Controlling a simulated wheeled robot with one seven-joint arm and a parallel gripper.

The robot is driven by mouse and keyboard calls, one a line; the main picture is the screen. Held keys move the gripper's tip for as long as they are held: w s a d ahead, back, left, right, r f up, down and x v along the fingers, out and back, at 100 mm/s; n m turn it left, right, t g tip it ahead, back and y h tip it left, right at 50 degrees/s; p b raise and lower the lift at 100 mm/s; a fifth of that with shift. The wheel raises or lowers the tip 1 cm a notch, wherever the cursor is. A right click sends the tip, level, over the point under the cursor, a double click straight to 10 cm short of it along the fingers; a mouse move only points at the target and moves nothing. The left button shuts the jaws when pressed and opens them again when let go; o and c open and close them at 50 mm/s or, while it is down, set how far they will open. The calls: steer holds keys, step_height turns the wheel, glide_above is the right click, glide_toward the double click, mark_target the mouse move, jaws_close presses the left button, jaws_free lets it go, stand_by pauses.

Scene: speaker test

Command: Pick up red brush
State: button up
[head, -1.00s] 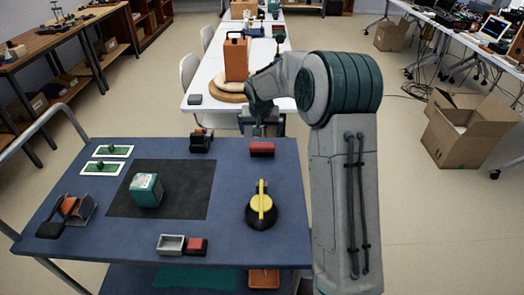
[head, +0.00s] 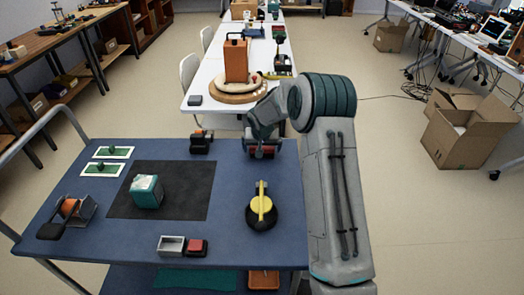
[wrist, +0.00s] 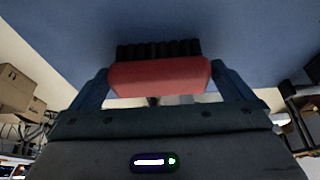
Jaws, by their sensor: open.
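The red brush (wrist: 160,77) has a red block body and a row of black bristles. In the wrist view it lies between the two blue fingers of my gripper (wrist: 159,72), one finger at each end of it. The fingers are open and stand close to the brush ends; I cannot tell whether they touch it. In the head view my gripper (head: 262,150) is down at the far right part of the blue cart top and hides most of the brush.
On the blue cart top (head: 110,228), a black round thing with a yellow handle (head: 261,210) stands nearer than my gripper. A small dark and orange thing (head: 201,141) is to its left. A teal block (head: 146,191) sits on a black mat (head: 190,205). A white table (head: 212,107) stands behind.

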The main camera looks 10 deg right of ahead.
steer(key=c, duration=0.8)
steer(key=shift+r, duration=0.15)
steer(key=shift+r, duration=0.55)
step_height(320, 180, up, 3)
steer(key=shift+f, duration=0.15)
steer(key=s+d+r, duration=0.1)
steer(key=s+r, duration=0.1)
steer(key=s, duration=0.1)
steer(key=s+d+r, duration=0.1)
steer(key=s+r, duration=0.1)
steer(key=s, duration=0.2)
steer(key=s+d+r+b, duration=0.1)
steer(key=s+r, duration=0.2)
steer(key=s, duration=0.1)
steer(key=shift+d, duration=0.25)
